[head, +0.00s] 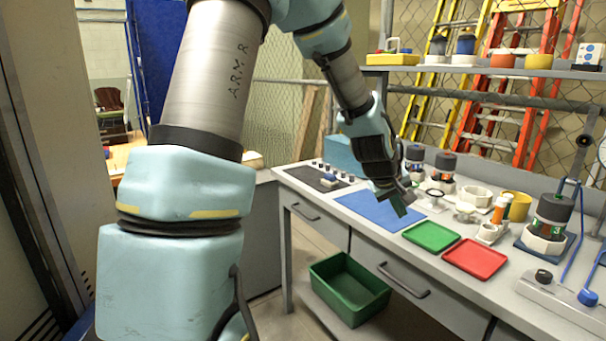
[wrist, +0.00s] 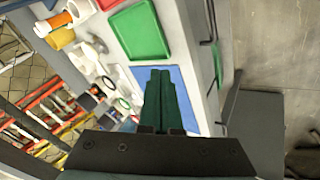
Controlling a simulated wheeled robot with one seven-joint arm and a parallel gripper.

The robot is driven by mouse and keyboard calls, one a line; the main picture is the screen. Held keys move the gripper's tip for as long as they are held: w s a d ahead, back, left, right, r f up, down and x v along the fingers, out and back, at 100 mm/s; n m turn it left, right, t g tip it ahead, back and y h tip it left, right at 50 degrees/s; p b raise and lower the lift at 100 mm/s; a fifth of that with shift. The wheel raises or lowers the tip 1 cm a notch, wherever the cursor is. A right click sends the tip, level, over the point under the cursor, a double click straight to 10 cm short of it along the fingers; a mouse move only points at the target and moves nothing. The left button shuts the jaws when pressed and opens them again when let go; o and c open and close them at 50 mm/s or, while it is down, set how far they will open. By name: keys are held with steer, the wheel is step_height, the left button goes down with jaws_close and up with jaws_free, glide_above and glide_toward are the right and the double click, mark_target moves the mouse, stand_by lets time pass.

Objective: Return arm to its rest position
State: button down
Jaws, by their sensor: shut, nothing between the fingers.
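My arm reaches from the left of the head view over the workbench. My gripper (head: 400,208) is above the blue mat (head: 372,208), near its right edge, pointing down. In the wrist view its green fingers (wrist: 158,75) are together, with nothing between them. The blue mat also shows behind the fingers in the wrist view (wrist: 184,84).
A green tray (head: 431,236) and a red tray (head: 475,258) lie right of the mat. Jars, white holders and a yellow cup (head: 517,206) stand behind them. A dark mat (head: 317,178) lies left. A green bin (head: 350,288) sits below the bench.

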steer(key=s+a+m+g+y, duration=0.1)
steer(key=s+a, duration=0.3)
steer(key=a, duration=0.6)
steer(key=s+a+f+g+y, duration=0.1)
steer(key=s+a, duration=0.3)
steer(key=a, duration=0.6)
steer(key=s+a+f+m+g+y, duration=0.1)
steer(key=s+a+y, duration=0.2)
steer(key=a, duration=0.8)
steer(key=shift+s+m, duration=0.3)
steer(key=shift+s, duration=0.55)
